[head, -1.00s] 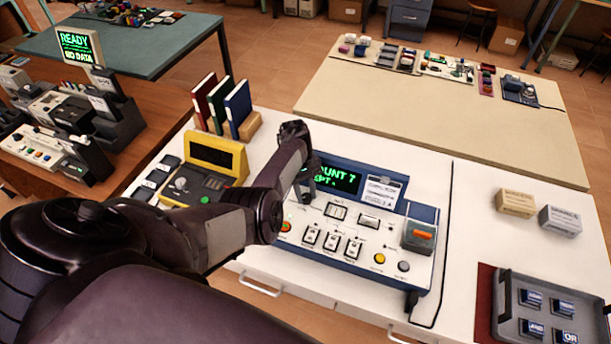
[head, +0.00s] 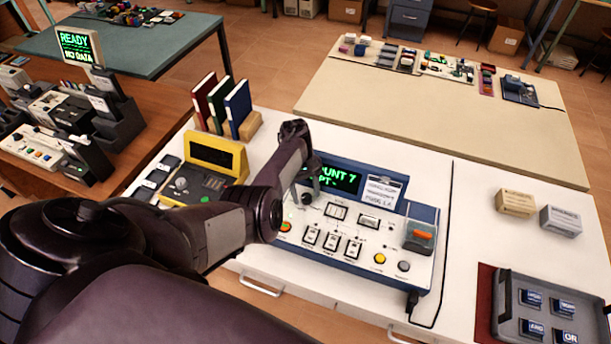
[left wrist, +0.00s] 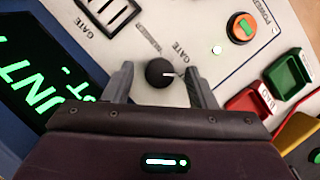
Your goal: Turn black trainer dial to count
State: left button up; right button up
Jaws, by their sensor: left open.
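The black trainer dial (left wrist: 158,73) is a small round knob with a white pointer line, on the white panel of the trainer (head: 345,262). In the left wrist view its line points right, towards a "GATE" label. My left gripper (left wrist: 161,86) is open, with one finger on each side of the dial and gaps showing between. In the head view the dial (head: 306,199) shows just below the gripper (head: 304,184). The trainer's green display (head: 340,179) reads "UNT 7", its left part hidden by my arm. My right gripper is not in view.
A yellow device (head: 205,168) stands left of the trainer, and books (head: 238,104) stand behind it. A grey tray (head: 510,310) lies at right. The table between is mostly clear.

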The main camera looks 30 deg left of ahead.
aim_at(302, 191)
pick_arm(q)
jog(key=p+v, duration=0.3)
jog(key=v, duration=0.4)
jog(key=shift+r+p, duration=0.3)
jog(key=shift+r, duration=0.05)
jog(key=shift+a, duration=0.1)
